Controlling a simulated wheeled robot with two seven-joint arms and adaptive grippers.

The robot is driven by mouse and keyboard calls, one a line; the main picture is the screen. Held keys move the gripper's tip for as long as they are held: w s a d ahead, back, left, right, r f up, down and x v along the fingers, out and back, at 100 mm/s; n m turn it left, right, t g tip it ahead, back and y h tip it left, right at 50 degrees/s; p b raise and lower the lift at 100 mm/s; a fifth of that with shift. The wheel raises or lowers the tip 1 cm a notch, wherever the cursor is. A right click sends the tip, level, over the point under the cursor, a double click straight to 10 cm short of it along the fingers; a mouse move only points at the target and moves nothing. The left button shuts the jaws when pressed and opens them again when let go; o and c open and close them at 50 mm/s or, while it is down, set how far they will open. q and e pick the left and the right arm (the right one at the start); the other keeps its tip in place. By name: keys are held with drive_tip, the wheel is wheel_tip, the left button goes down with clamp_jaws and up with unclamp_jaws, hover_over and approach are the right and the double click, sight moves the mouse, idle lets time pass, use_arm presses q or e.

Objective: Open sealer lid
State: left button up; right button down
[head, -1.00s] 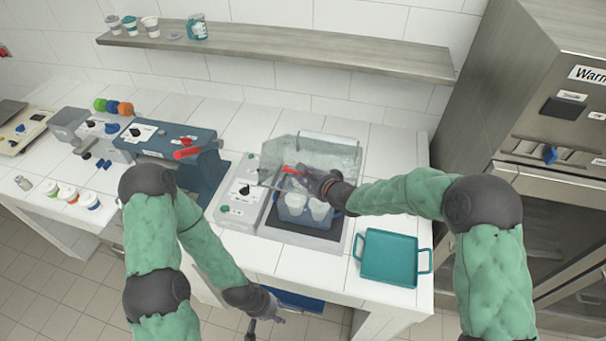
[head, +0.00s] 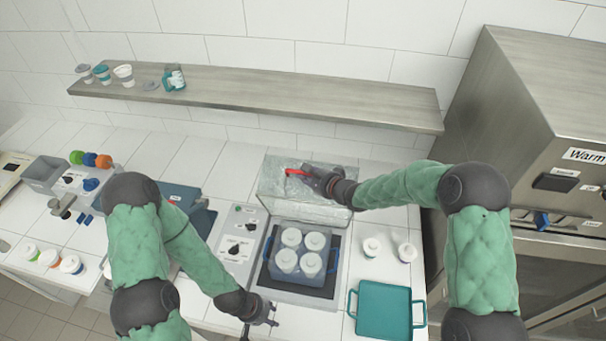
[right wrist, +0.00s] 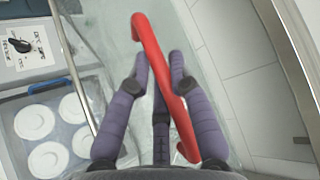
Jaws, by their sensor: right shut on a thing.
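The sealer (head: 238,243) stands on the counter with its clear lid (head: 285,205) raised at the back, tilted up and clear of the tray opening. The lid's red handle (head: 297,171) is at its upper edge. My right gripper (head: 308,174) is shut on this handle; in the right wrist view the red handle (right wrist: 150,45) passes between the purple fingers (right wrist: 158,85). Below the lid, a grey-blue tray (head: 271,262) in the sealer holds several white-lidded cups (head: 291,238). My left gripper (head: 262,318) is low at the counter's front, empty, its fingers spread.
A teal tray (head: 353,310) and two white-lidded cups (head: 372,247) stand right of the sealer. A shelf (head: 300,103) runs along the wall above the lid. A steel warmer cabinet (head: 520,100) stands at the right. Lidded cups (head: 49,258) line the left counter.

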drive_tip(key=shift+w+d+r, duration=0.1)
drive_tip(key=shift+w+r, duration=0.1)
drive_tip(key=shift+w, duration=0.45)
drive_tip(key=c, duration=1.1)
unclamp_jaws()
drive_tip(key=shift+s, duration=0.1)
drive_tip(key=v, duration=1.2)
